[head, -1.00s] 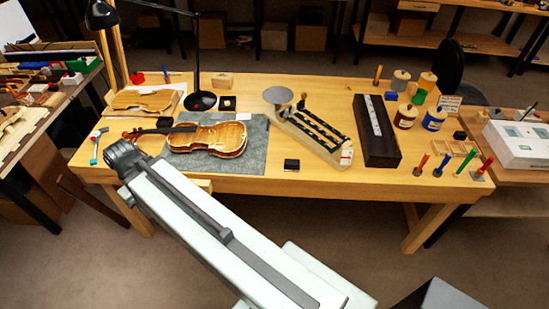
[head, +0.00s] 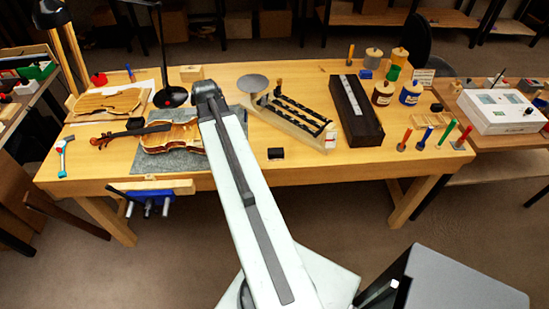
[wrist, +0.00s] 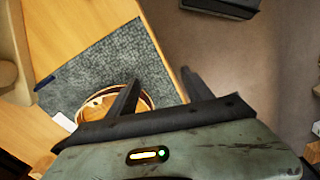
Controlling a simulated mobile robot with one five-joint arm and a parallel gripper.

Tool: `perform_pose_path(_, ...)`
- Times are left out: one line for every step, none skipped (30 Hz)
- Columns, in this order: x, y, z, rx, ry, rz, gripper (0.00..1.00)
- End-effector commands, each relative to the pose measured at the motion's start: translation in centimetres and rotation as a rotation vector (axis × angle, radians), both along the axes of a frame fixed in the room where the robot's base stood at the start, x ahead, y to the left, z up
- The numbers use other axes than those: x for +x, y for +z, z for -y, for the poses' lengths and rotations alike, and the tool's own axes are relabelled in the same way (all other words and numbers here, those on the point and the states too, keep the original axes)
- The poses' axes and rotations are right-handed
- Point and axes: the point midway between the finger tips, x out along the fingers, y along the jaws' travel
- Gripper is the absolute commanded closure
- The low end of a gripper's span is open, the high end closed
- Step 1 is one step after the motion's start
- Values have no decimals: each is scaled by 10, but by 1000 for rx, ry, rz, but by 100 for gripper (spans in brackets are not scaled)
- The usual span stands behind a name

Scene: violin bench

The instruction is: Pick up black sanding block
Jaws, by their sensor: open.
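A small black block (head: 276,153), which looks like the black sanding block, lies on the workbench near its front edge, just right of the grey mat (head: 185,163). I cannot make it out in the wrist view. My gripper (wrist: 160,80) shows in the wrist view with its two dark fingers spread and nothing between them. It is above the bench's front edge, with the grey mat (wrist: 95,70) and part of the violin (wrist: 105,100) below and behind one finger. In the head view my arm hides the gripper.
The violin (head: 170,137) lies on the mat, left of my arm. A blue vise (head: 152,197) is on the bench's front. Bare bench top surrounds the block.

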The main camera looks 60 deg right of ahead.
Motion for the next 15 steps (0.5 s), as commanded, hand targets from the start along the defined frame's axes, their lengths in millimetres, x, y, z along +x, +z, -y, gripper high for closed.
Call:
perform_pose_path(-27,-8,44,0,28,0,41)
perform_pose_path(-43,-10,65,0,56,0,41)
perform_pose_path(-63,-12,88,0,91,0,41)
perform_pose_path(-78,-13,104,0,115,0,41)
perform_pose_path(-92,-14,118,0,138,0,41)
perform_pose_path(-107,-15,132,0,164,0,41)
perform_pose_path(-118,-16,141,0,181,0,41)
perform_pose_path(-127,-17,148,0,196,1,41)
perform_pose_path(-136,-17,155,0,212,1,41)
perform_pose_path(-141,-17,159,1,221,1,41)
perform_pose_path(-145,-17,162,1,228,1,41)
perform_pose_path(-148,-17,164,0,236,0,41)
perform_pose_path(-149,-17,165,0,238,0,41)
perform_pose_path(-149,-17,165,0,239,0,41)
perform_pose_path(-149,-18,164,0,240,0,41)
